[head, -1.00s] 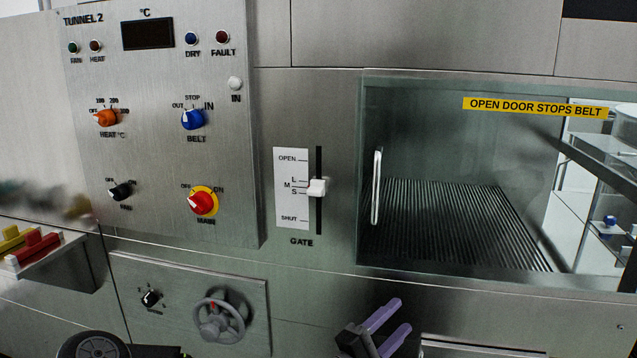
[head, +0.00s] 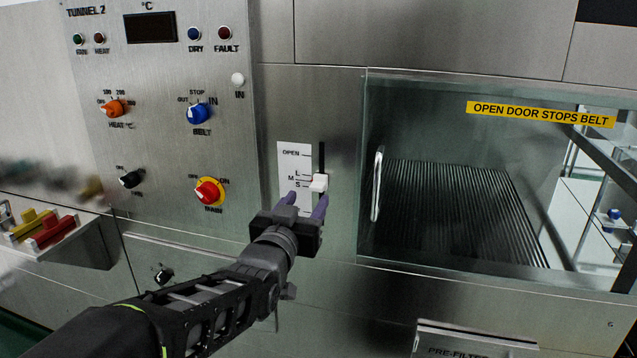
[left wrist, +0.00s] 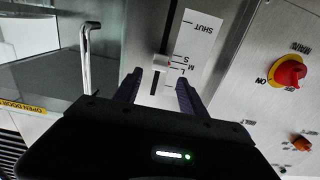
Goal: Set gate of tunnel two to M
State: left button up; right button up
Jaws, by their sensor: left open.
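The tunnel two gate control has a white slider knob (head: 319,183) in a black vertical slot (head: 321,155). A white scale plate (head: 291,160) beside it reads OPEN, L, M, S; SHUT is hidden behind my gripper in the head view. The knob stands around the M and S marks; I cannot tell exactly which. My left gripper (head: 306,202) is open, its purple fingers pointing up at the plate and slot just below the knob. In the left wrist view, turned over, the knob (left wrist: 161,60) lies just beyond and between the fingertips (left wrist: 160,80), apparently ungripped. My right gripper is not visible.
Right of the slot is a glass door with an upright handle (head: 377,184). Left is the control panel with a red main knob (head: 209,191) and blue belt knob (head: 198,113). A ledge with yellow and red handles (head: 48,230) juts out at far left.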

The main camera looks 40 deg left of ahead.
aim_at(316, 189)
pick_arm(q)
jog(key=shift+p+x, duration=0.5)
jog(key=shift+x, duration=3.4)
grip_shut()
jog(key=shift+f, duration=0.1)
